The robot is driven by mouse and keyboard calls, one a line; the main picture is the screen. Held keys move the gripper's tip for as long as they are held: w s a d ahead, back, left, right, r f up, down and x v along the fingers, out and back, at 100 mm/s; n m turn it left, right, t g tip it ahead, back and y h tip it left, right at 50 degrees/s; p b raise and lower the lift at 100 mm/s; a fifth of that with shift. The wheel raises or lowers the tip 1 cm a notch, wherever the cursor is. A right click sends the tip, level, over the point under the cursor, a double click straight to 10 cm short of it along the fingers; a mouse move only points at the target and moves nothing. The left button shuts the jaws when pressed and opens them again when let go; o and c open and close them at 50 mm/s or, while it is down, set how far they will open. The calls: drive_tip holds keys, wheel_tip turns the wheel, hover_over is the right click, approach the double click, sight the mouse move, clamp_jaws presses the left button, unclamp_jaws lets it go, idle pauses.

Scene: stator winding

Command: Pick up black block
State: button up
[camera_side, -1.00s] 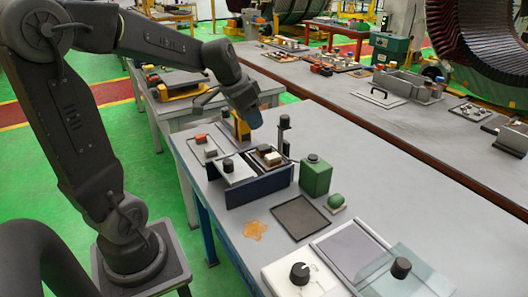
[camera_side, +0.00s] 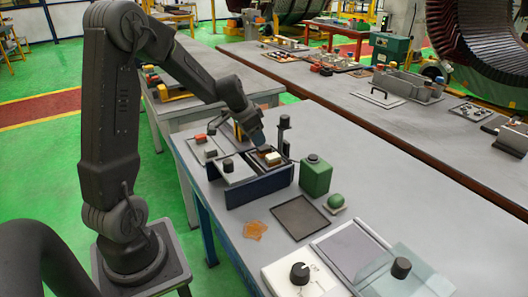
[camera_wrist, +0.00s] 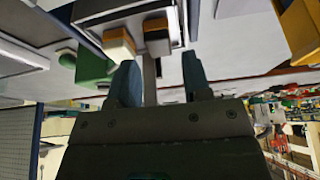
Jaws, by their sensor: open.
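My gripper (camera_side: 257,139) is above the back of a dark blue box (camera_side: 258,188), with its fingers pointing down. In the wrist view its two dark blue fingers (camera_wrist: 161,80) stand apart with nothing between them. Small blocks sit in the box: a cream block (camera_side: 273,158) and a dark one, partly hidden by my gripper in the side view. I cannot tell for sure which block counts as the black one.
A green container (camera_side: 315,176) stands right of the box, and a black post (camera_side: 284,134) rises behind it. A black knob (camera_side: 228,165) is at the box's left. A dark flat tray (camera_side: 299,217) and an orange patch (camera_side: 255,230) lie in front.

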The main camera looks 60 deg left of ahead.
sight(262, 148)
drive_tip(key=x, duration=0.4)
drive_tip(key=shift+w+d+f, duration=0.15)
drive_tip(key=shift+w+f, duration=0.05)
drive_tip(key=shift+f, duration=0.05)
drive_tip(key=c, duration=0.7)
drive_tip(key=shift+r, duration=0.1)
